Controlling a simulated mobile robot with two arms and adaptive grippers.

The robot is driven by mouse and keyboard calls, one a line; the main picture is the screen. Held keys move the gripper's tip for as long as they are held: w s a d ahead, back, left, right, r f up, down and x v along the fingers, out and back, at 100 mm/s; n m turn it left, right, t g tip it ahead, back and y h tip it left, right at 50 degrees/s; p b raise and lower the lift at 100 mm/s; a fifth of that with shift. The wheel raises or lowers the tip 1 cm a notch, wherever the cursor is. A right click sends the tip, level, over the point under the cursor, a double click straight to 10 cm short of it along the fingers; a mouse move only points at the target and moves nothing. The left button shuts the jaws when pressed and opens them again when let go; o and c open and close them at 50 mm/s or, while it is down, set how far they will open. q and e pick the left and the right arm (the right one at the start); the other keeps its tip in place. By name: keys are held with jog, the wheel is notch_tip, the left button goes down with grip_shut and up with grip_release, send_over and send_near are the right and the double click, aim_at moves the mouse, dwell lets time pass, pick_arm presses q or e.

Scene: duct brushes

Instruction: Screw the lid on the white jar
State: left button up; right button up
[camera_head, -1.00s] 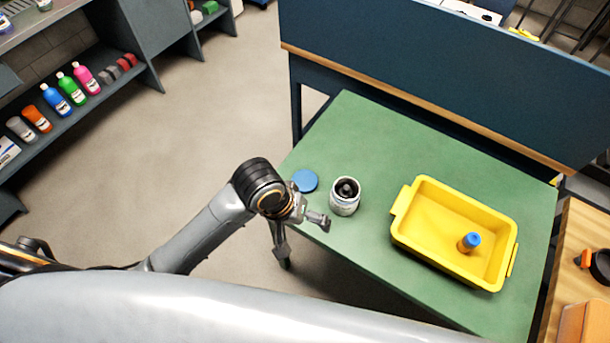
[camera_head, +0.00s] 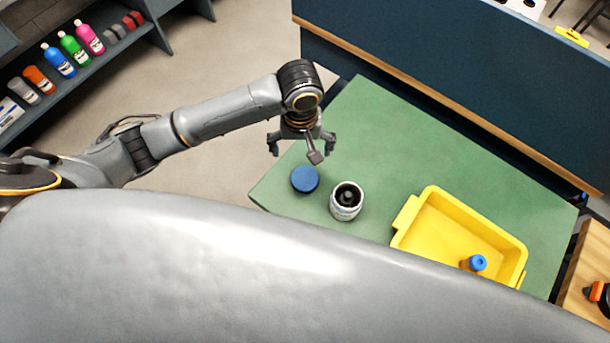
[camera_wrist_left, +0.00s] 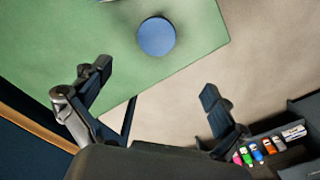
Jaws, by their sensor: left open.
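The white jar (camera_head: 347,201) stands upright and open on the green table, with something dark inside its mouth. The blue lid (camera_head: 305,180) lies flat on the table just left of the jar. It also shows in the left wrist view as a blue disc (camera_wrist_left: 156,37), near the table corner. My left gripper (camera_head: 301,148) is open and empty, above the table edge and behind the lid in the head view. In the left wrist view its fingers (camera_wrist_left: 150,95) are spread apart with the lid beyond them. My right gripper is not in view.
A yellow tray (camera_head: 413,220) with a blue-capped bottle (camera_head: 474,263) in it stands right of the jar. A dark blue panel (camera_head: 430,70) rises behind the green table (camera_head: 385,130). A shelf (camera_head: 110,62) with bottles is at the left.

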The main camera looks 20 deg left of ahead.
pick_arm(q)
send_over(305, 176)
jog(key=f, duration=0.8)
jog(key=shift+s+a+f+p, duration=0.1)
jog(key=shift+a+p, duration=0.25)
jog(key=shift+f, duration=0.2)
jog(key=shift+d+f, duration=0.15)
jog(key=shift+f, duration=0.3)
jog(key=f, duration=0.1)
jog(key=f+p, duration=0.1)
jog(key=f, duration=0.1)
jog(key=shift+d+f, duration=0.2)
jog(key=shift+f, duration=0.5)
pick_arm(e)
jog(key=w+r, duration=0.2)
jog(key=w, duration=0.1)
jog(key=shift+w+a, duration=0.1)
pick_arm(q)
jog(key=c, duration=1)
